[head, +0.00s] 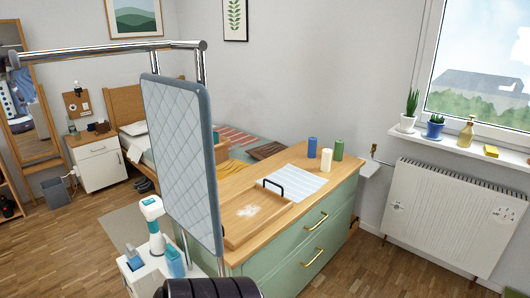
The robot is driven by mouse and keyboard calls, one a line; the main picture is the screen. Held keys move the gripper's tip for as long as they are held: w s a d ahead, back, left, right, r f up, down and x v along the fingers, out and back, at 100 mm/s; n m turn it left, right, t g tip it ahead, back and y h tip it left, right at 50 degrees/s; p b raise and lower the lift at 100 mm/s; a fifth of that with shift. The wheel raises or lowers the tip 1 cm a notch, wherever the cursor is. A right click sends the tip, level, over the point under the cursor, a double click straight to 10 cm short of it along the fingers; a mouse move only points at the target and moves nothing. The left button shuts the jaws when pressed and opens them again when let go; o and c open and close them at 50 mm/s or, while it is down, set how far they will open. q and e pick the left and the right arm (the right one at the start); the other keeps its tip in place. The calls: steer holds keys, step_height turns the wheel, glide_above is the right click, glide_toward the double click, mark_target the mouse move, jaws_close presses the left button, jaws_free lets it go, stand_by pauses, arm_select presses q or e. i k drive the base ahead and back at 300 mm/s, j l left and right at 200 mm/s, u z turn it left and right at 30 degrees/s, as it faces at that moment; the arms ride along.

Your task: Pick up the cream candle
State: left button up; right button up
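The cream candle (326,159) stands upright on the wooden top of a green dresser (290,240), toward its back right. A blue candle (312,147) stands to its left and slightly behind it. A green candle (339,150) stands to its right. The three are close together, and the cream candle's front is unobstructed. Neither of my grippers is in view.
A quilted grey panel (181,160) under a metal rail (110,49) blocks the left of the dresser. A striped sheet (293,184) and a wooden tray (240,226) with a black handle lie before the candles. A radiator (455,215) stands right.

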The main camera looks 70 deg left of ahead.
mark_target(326, 162)
steer(key=i+j+u, duration=0.2)
steer(key=i+u, duration=0.25)
steer(key=i+j+u, duration=0.15)
steer(key=u, duration=0.25)
steer(key=i+u, duration=0.45)
steer(key=i+l+u, duration=0.2)
steer(key=i+u, duration=0.2)
steer(key=i+l+u, duration=0.25)
steer(key=u, duration=0.2)
steer(key=i+l, duration=0.05)
